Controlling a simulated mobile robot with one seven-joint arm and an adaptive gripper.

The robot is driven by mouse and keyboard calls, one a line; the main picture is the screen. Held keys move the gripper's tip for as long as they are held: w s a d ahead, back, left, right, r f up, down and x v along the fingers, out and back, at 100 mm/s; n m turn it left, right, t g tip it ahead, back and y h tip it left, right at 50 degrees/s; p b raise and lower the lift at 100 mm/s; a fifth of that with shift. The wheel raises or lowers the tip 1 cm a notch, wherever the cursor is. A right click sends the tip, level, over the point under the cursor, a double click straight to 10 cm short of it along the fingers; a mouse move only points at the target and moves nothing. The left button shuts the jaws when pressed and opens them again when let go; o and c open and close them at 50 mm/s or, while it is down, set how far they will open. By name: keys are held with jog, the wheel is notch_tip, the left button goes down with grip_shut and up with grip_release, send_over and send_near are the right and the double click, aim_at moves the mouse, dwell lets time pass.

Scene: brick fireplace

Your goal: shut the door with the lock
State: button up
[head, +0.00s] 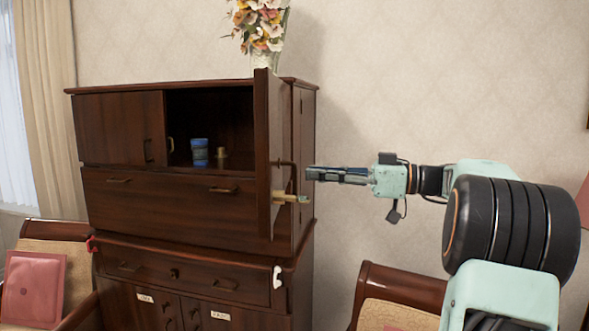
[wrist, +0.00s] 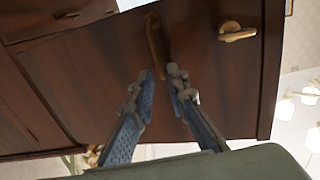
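The dark wooden door (head: 263,150) with the brass lock (head: 291,198) stands open at the cabinet's upper right, seen nearly edge-on in the head view. Its handle (head: 289,166) sticks out to the right above the lock. In the wrist view the door (wrist: 228,85) fills the upper part, with the handle (wrist: 154,38) in the middle and the lock (wrist: 237,32) to its right. My gripper (head: 309,174) is just right of the handle. In the wrist view its fingertips (wrist: 161,75) are apart, with the handle's end showing between them; contact is unclear.
The cabinet (head: 165,188) has an open compartment holding a blue tin (head: 200,152) and a small brownish item (head: 221,153). A flower vase (head: 266,60) stands on top. Chairs (head: 400,285) (head: 45,240) flank the cabinet. Open air lies right of the door, before the wall.

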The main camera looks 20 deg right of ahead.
aim_at(294, 173)
jog(key=p+x, duration=0.1)
jog(key=x, duration=0.4)
jog(key=shift+w+a, duration=0.2)
jog(key=shift+a, duration=0.05)
grip_shut()
jog(key=shift+a, duration=0.1)
